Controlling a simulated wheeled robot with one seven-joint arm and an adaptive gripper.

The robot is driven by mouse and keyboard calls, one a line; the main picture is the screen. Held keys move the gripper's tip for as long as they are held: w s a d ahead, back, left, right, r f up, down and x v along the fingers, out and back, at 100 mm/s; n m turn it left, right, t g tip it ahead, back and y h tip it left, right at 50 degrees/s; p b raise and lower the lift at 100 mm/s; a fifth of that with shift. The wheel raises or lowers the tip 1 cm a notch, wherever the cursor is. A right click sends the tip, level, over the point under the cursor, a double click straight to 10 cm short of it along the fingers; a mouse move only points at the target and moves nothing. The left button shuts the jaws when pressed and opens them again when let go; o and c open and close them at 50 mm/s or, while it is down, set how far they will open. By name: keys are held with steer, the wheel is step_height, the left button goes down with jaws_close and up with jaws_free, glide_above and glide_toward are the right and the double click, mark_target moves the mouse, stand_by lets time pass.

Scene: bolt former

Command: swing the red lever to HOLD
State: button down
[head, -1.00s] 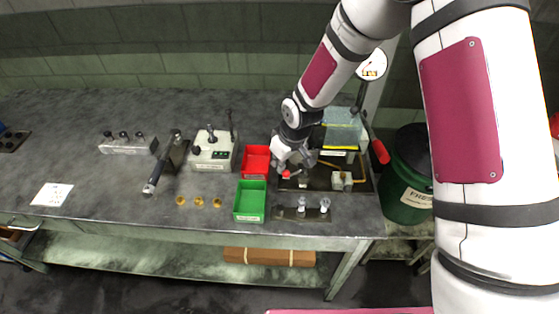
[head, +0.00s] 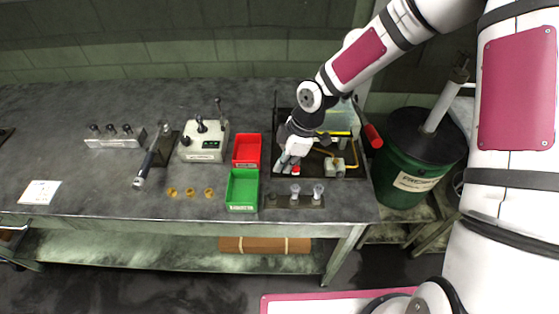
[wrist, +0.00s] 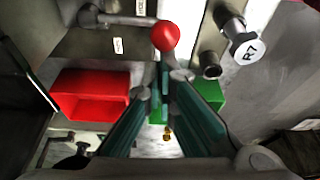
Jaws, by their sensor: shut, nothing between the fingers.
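The red lever is a thin metal rod ending in a round red knob (wrist: 165,36). In the wrist view the rod runs left from the knob to a pivot on a dark plate with small white labels, too small to read surely. My gripper (head: 291,165) points down over the plate's left part. In the wrist view my gripper (wrist: 162,83) is shut and empty, its fingertips close below the knob. I cannot tell whether they touch it.
A red bin (head: 247,150) and a green bin (head: 242,188) stand left of the plate. A strip with pale-topped cylinders (head: 294,197) lies in front. A larger red handle (head: 373,136) sticks out at the right. A dark green drum (head: 407,165) stands beyond the bench's right end.

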steer(key=shift+s+d, duration=0.25)
steer(key=shift+d, duration=0.15)
stand_by(0.4)
